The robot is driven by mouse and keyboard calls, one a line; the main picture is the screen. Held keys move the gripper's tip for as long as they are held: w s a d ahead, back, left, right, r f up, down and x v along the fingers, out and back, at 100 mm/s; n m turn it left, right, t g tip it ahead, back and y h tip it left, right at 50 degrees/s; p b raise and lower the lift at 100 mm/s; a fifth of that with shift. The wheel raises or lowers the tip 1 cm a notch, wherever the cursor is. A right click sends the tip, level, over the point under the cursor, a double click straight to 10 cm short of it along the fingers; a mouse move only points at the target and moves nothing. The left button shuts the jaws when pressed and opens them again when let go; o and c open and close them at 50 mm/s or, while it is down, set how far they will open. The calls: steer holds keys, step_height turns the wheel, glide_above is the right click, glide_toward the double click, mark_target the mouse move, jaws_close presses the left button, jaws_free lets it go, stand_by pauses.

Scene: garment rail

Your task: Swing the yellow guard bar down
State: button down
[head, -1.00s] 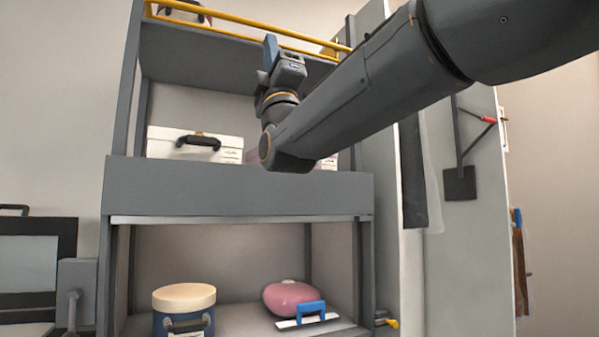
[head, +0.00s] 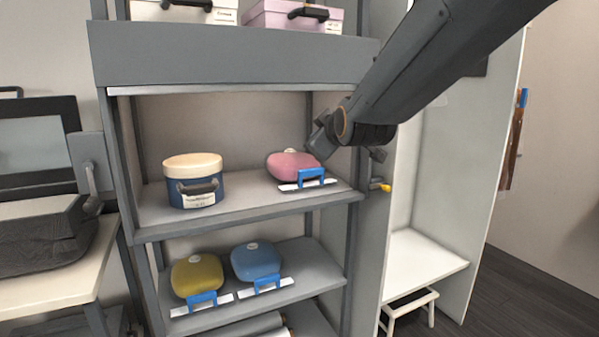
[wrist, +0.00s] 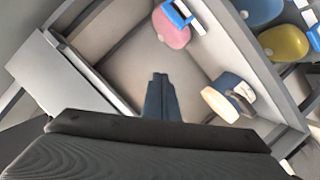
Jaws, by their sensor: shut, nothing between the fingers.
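The yellow guard bar is out of view in the current frames. A small yellow-ended fitting (head: 380,186) shows on the rack's right post, beside the middle shelf; I cannot tell whether it belongs to the bar. My gripper (wrist: 160,76) shows in the wrist view with its two dark blue fingers together and nothing between them. It points toward the inside of the rack, apart from the goods there. In the head view my wrist is in front of the right part of the middle shelf, and the fingertips cannot be made out.
The middle shelf (head: 240,210) holds a blue drum (head: 194,184) with a cream lid and a pink case (head: 292,165). Yellow (head: 198,276) and blue (head: 256,262) cases sit below. Boxes stand above. A tall white panel (head: 500,150) and a stool (head: 410,302) are at right.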

steer(key=s+d+f+m+g+h, duration=0.1)
steer(key=s+d+f+m+g, duration=0.3)
steer(key=s+f, duration=0.6)
steer(key=s+d+f+m+g+h, duration=0.2)
steer(key=s+d+f+g, duration=0.4)
steer(key=f, duration=1)
steer(key=s+d+m, duration=0.1)
steer(key=s+d, duration=0.1)
steer(key=s, duration=0.2)
steer(key=shift+s+m+p, duration=0.15)
steer(key=shift+m+p, duration=0.2)
steer(key=shift+m, duration=0.05)
steer(key=c, duration=2.4)
jaws_free()
steer(key=s+d+f+m+g, duration=0.1)
steer(key=s, duration=0.3)
steer(key=s+f+m+g, duration=0.1)
steer(key=s+f+g, duration=0.1)
steer(key=s, duration=0.2)
steer(key=s+d+f+m+g, duration=0.1)
steer(key=s+f, duration=0.1)
steer(key=s, duration=0.2)
steer(key=shift+d, duration=0.35)
steer(key=o, duration=0.4)
steer(key=shift+s+g, duration=0.3)
steer(key=shift+s, duration=0.15)
steer(key=shift+c, duration=0.2)
steer(key=o, duration=0.3)
steer(key=shift+d, duration=0.1)
